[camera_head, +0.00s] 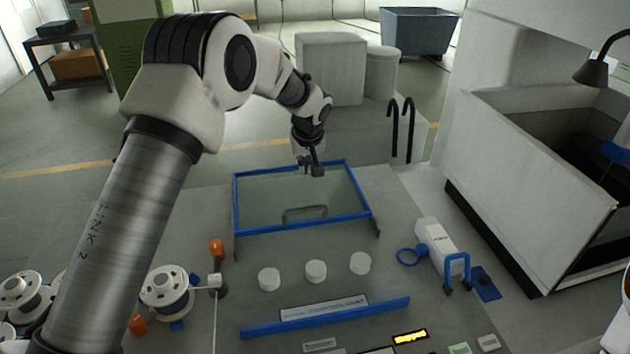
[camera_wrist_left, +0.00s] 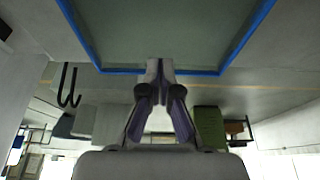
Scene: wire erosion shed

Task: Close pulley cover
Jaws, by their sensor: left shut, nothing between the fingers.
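The pulley cover (camera_head: 270,195) is a clear panel in a blue frame with a grey handle (camera_head: 305,213). It stands swung away from three white round pulleys (camera_head: 316,271), which are exposed in front of it. My left gripper (camera_head: 317,172) is shut and empty at the cover's far edge, near its middle. In the left wrist view, the shut fingertips (camera_wrist_left: 160,66) overlap the blue frame bar of the cover (camera_wrist_left: 115,71); I cannot tell whether they touch it. My right gripper is not in view.
A blue bar (camera_head: 325,317) runs along the front of the pulley area. Wire spools (camera_head: 167,288) stand at left. A white device with a blue handle (camera_head: 437,247) is at right, near a large open-topped tank (camera_head: 535,190). Two black hooked rails (camera_head: 401,130) rise behind.

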